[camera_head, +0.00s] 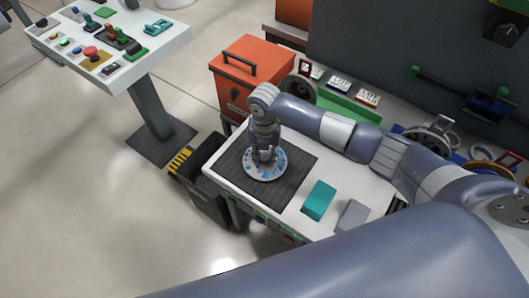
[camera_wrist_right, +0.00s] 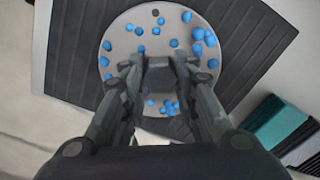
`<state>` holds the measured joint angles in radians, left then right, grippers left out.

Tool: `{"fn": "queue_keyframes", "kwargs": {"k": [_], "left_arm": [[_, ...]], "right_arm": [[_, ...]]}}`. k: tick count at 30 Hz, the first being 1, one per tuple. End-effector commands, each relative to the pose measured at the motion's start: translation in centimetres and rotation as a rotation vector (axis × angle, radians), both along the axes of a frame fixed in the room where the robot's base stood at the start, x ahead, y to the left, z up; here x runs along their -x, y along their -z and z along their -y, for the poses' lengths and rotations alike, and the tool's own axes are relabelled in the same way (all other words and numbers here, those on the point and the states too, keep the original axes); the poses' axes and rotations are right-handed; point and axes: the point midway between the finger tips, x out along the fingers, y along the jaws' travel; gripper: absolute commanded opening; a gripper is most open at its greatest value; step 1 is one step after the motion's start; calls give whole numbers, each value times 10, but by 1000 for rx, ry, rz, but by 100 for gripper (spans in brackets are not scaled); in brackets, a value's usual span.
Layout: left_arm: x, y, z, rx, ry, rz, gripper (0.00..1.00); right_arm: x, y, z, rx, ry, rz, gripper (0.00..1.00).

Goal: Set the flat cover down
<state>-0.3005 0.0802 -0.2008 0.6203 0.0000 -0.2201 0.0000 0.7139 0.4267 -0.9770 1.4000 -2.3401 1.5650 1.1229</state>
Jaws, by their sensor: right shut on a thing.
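The flat cover (camera_head: 252,172) is a round, light grey disc dotted with blue spots. It lies flat over the dark ribbed mat (camera_head: 293,158) on the white table; I cannot tell whether it touches the mat. My right gripper (camera_head: 265,155) points down at the disc's middle and is shut on it. In the right wrist view the disc (camera_wrist_right: 125,42) shows beneath the fingers (camera_wrist_right: 160,72), which are around a grey block-like part at its middle. The fingers hide part of the disc's near side. My left gripper is not in view.
A teal block (camera_head: 319,200) and a grey block (camera_head: 352,215) lie on the table right of the mat. A dark bin (camera_head: 207,180) stands at its left. An orange toolbox (camera_head: 250,75) is behind. A control panel (camera_head: 150,62) stands at upper left.

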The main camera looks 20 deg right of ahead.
Motion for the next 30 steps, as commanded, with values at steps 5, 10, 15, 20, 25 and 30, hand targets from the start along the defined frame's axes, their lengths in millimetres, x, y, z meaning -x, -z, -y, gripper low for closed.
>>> {"fn": "queue_keyframes", "kwargs": {"k": [5, 10, 15, 20, 25, 30], "left_arm": [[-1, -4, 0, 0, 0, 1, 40], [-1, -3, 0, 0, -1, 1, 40], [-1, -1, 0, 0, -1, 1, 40], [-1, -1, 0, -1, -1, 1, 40], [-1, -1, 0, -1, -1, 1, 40], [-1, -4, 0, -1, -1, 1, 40]], "right_arm": [[-2, 6, -1, -2, -1, 7, 0], [-2, 6, -1, -2, -1, 7, 0], [-1, 10, 0, -1, 0, 5, 34], [-1, 10, 0, -1, 0, 5, 47], [-1, 10, 0, -1, 0, 5, 47], [-2, 4, -1, -2, -1, 6, 47]]}}
